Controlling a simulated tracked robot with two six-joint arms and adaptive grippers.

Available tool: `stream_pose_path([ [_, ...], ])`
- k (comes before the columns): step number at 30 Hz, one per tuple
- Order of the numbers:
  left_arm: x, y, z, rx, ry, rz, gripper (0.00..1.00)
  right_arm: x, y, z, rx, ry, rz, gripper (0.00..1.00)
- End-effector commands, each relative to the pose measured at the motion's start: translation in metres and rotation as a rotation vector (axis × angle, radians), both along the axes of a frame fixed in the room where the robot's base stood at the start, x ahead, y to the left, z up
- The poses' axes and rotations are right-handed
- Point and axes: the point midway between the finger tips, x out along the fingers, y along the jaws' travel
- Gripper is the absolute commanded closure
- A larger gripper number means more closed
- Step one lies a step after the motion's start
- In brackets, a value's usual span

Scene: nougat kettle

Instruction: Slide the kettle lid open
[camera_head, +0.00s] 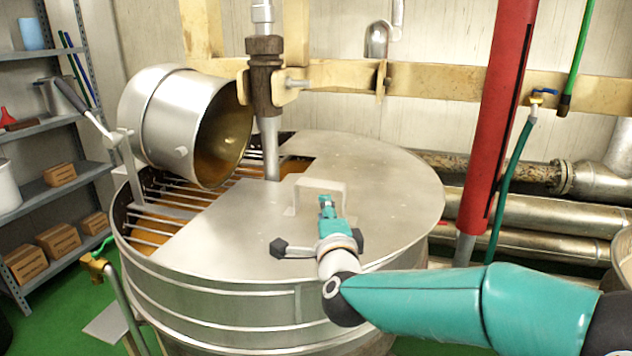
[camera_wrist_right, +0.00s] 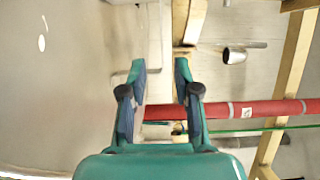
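The kettle lid (camera_head: 395,185) is a flat metal plate covering the right and front part of the large round kettle (camera_head: 215,300). Its handle (camera_head: 318,184) is a pale raised loop near the middle of the lid. My right gripper (camera_head: 326,203) is over the lid, right in front of the handle and overlapping it in the head view. In the right wrist view its two fingers (camera_wrist_right: 161,72) stand apart with nothing clearly between them. I cannot tell whether they touch the handle. My left gripper is not in view.
A tilted metal pot (camera_head: 170,115) hangs over the kettle's open, barred left side (camera_head: 165,205). A vertical stirrer shaft (camera_head: 270,150) stands behind the lid. A red column (camera_head: 495,110) and pipes (camera_head: 530,210) are at the right. Shelves (camera_head: 60,185) stand at the left.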

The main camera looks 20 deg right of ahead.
Motion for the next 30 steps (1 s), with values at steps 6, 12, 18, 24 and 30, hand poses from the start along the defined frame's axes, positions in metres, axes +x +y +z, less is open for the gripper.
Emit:
stream_pose_path([
  [6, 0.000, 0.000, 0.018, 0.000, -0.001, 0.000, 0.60, 0.047, -0.015, 0.002, -0.001, 0.002, -0.010, 0.69],
  [12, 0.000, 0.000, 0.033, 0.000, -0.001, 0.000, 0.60, 0.087, -0.024, 0.002, 0.000, 0.001, -0.011, 0.69],
  [18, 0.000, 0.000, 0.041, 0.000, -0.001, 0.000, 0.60, 0.111, -0.029, 0.001, 0.000, 0.001, -0.011, 0.69],
  [24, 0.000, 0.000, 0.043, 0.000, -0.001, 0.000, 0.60, 0.120, -0.031, 0.000, 0.000, 0.001, -0.010, 0.69],
  [30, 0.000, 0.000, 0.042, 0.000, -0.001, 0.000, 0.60, 0.120, -0.032, 0.000, 0.000, 0.000, -0.010, 0.69],
])
